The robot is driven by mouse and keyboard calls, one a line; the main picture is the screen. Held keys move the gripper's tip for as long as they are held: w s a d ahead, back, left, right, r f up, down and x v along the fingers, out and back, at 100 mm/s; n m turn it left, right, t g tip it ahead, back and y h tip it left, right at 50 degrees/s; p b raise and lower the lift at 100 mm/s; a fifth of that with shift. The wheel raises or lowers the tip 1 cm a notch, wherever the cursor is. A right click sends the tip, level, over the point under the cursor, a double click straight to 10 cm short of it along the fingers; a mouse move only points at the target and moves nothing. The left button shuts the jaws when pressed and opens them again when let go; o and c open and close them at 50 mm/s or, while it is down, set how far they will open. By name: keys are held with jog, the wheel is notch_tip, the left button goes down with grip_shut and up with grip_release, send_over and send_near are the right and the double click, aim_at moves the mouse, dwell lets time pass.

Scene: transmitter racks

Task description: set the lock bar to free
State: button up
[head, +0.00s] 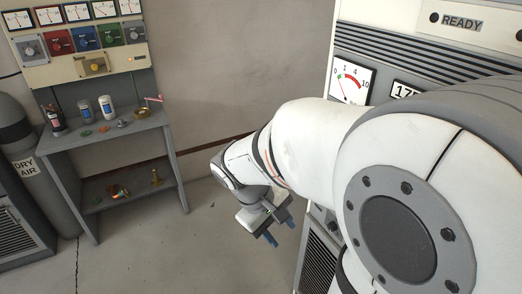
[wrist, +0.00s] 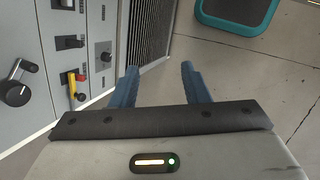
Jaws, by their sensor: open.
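My gripper (head: 279,231) hangs low at the side of the white rack in the head view, its blue fingers pointing down. In the wrist view my gripper (wrist: 160,68) is open, with nothing between its fingers. A grey control panel is to the left of the fingers there, apart from them. It bears a small yellow lever (wrist: 71,86) with a red part beside it, the likeliest lock bar, but I cannot read any label or its setting. My arm hides much of the rack in the head view.
The panel also has a black rotary handle (wrist: 17,93), a black switch (wrist: 69,42) and a small knob (wrist: 106,57). A vent grille (wrist: 150,36) adjoins it. A teal-edged object (wrist: 236,22) lies on open floor. A grey shelf bench (head: 105,141) stands at left.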

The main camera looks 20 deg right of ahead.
jog(key=w+d+f+n+g+h+p, duration=0.25)
jog(key=w+d+n+h, duration=0.4)
jog(key=d, duration=0.35)
jog(key=w+d+f+n+t+h, duration=0.3)
jog(key=w+f+n+t+h, duration=0.2)
jog(key=w+f+n+h, duration=0.35)
jog(key=w+d+y+p, duration=0.1)
jog(key=w+d+p, duration=0.1)
jog(key=d, duration=0.5)
jog(key=shift+w+d+n+y+p, duration=0.3)
jog(key=shift+y+p, duration=0.1)
jog(key=shift+p, duration=0.3)
jog(key=shift+f, duration=0.1)
grip_shut()
